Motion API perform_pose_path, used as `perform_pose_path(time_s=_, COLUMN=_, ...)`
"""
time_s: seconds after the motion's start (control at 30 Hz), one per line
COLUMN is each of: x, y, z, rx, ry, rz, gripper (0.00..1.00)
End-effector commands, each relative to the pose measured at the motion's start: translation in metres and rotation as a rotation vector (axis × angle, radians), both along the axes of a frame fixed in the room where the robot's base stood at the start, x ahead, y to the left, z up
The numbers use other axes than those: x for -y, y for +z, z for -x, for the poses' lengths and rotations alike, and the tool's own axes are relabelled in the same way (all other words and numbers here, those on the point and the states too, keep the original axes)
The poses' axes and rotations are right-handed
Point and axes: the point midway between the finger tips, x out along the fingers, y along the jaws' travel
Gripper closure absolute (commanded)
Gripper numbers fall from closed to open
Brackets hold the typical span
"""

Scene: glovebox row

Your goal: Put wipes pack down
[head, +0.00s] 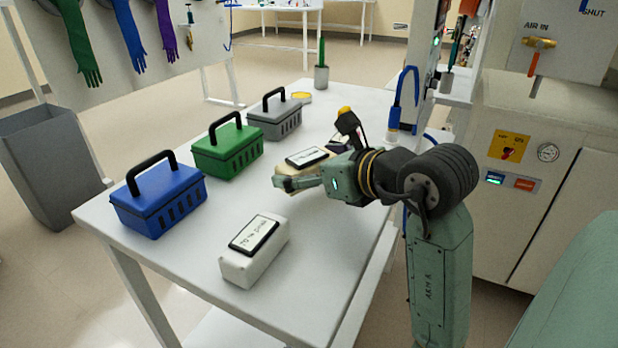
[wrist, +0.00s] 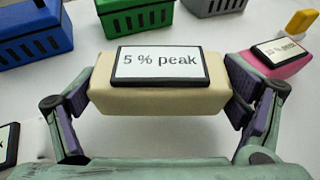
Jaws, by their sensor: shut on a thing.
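The wipes pack is a cream block (wrist: 159,96) with a black-framed label reading "5 % peak". In the wrist view it sits between both finger pads of my gripper (wrist: 160,95), which is shut on its two ends. In the head view the cream pack (head: 292,178) is at the right half of the white table, with my gripper (head: 300,176) partly covering it. Whether the pack touches the table or hangs just above it I cannot tell. A white labelled pack (head: 254,252) lies on the table nearer the front.
Blue (head: 158,205), green (head: 228,153) and grey (head: 274,118) baskets with black handles stand along the table's left side. A pink labelled pack (wrist: 283,64) is right of my gripper. The white table (head: 190,290) is bare at the front left.

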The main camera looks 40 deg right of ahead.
Motion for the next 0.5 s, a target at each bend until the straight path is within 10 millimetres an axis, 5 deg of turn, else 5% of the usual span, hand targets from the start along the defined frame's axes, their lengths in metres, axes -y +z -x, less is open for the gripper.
perform_pose_path(time_s=0.2, x=0.0, y=-0.025, z=0.001, rx=0.0, ry=-0.002, rz=-0.004, gripper=0.41)
perform_pose_path(time_s=0.5, x=0.0, y=-0.028, z=0.001, rx=-0.001, ry=0.0, rz=-0.001, gripper=0.41)
